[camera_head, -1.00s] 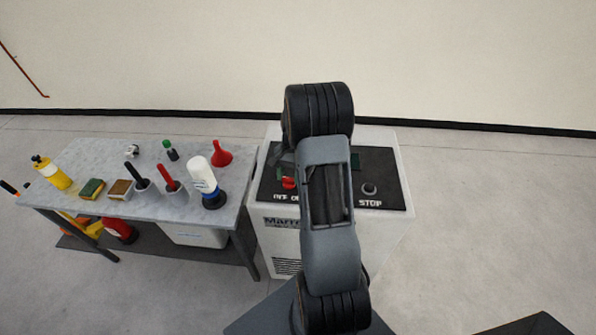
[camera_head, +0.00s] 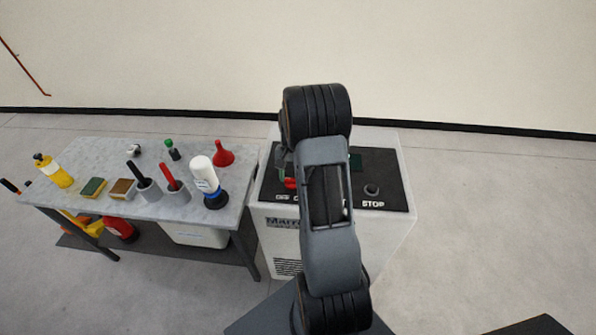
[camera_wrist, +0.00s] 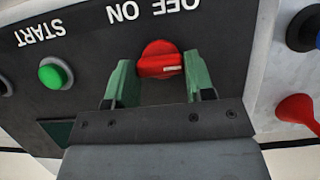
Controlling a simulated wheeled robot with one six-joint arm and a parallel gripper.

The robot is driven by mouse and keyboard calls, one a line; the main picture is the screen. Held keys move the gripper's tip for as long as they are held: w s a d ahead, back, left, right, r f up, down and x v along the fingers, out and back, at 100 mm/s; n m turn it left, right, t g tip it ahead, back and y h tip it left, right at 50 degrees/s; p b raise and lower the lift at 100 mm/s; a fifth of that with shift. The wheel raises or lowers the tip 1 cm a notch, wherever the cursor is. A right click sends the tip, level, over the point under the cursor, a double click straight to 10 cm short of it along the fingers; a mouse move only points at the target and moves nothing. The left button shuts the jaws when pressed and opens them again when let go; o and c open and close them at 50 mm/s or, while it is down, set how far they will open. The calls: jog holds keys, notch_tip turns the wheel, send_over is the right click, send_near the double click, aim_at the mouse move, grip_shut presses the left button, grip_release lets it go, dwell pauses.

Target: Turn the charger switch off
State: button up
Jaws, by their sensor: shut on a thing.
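The charger (camera_head: 390,225) is a white cabinet with a dark panel on top. Its red switch knob (camera_wrist: 160,58) shows in the wrist view below the upside-down ON and OFF labels, with a small white mark on its lower right part. In the head view the knob (camera_head: 290,183) peeks out left of my arm. My gripper (camera_wrist: 159,78) has its green-padded fingers on either side of the knob and is shut on it. The exact finger contact is hard to see. In the head view my arm hides most of the gripper.
A green START button (camera_wrist: 53,74) is left of the knob in the wrist view. A STOP button (camera_head: 371,190) is right of my arm. A grey table (camera_head: 110,160) stands left of the charger, with a white bottle (camera_head: 205,174) and red funnel (camera_head: 222,155) near its right edge.

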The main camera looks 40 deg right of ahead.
jog(key=o, duration=0.7)
jog(key=shift+s, duration=0.1)
jog(key=shift+c, duration=0.2)
jog(key=shift+o, duration=1.3)
jog(key=shift+s+d, duration=0.1)
jog(key=shift+d, duration=0.1)
jog(key=shift+w+r, duration=0.25)
jog(key=shift+r, duration=0.1)
jog(key=b+v, duration=0.1)
jog(key=v, duration=1.2)
jog(key=shift+s+d, duration=0.15)
jog(key=shift+d, duration=0.25)
